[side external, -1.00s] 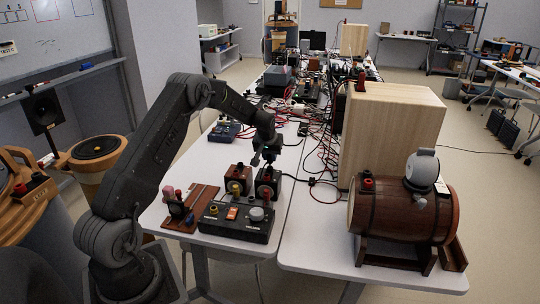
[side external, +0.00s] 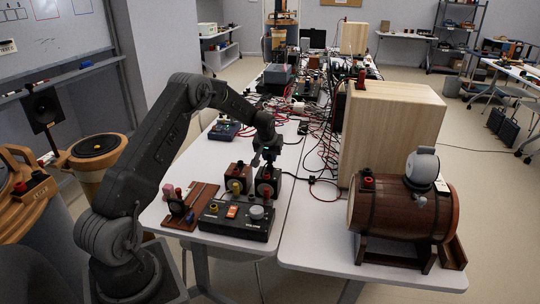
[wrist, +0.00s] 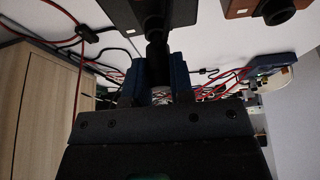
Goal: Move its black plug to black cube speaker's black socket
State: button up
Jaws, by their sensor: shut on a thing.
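The black cube speaker (side external: 268,186) stands on the left white table, behind the black control box. In the wrist view its dark body (wrist: 175,12) is at the top centre. My gripper (side external: 267,160) is just above this speaker, pointing down. In the wrist view its two blue fingers (wrist: 156,80) are shut on the black plug (wrist: 157,52). The plug's far end lines up with the black socket (wrist: 152,22) on the speaker; I cannot tell whether it is seated or only close. The fingers hide part of the plug.
A brown cube speaker (side external: 238,178) stands close to the left. The black control box (side external: 236,222) with knobs is in front. A tall wooden box (side external: 395,130) and a barrel (side external: 405,210) stand on the right table. Red and black cables (side external: 310,150) lie behind.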

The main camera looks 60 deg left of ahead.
jog(key=shift+f, duration=0.5)
dwell(0.9)
jog(key=o, duration=1)
jog(key=shift+c, duration=0.2)
jog(key=shift+r, duration=0.1)
jog(key=shift+r, duration=3.7)
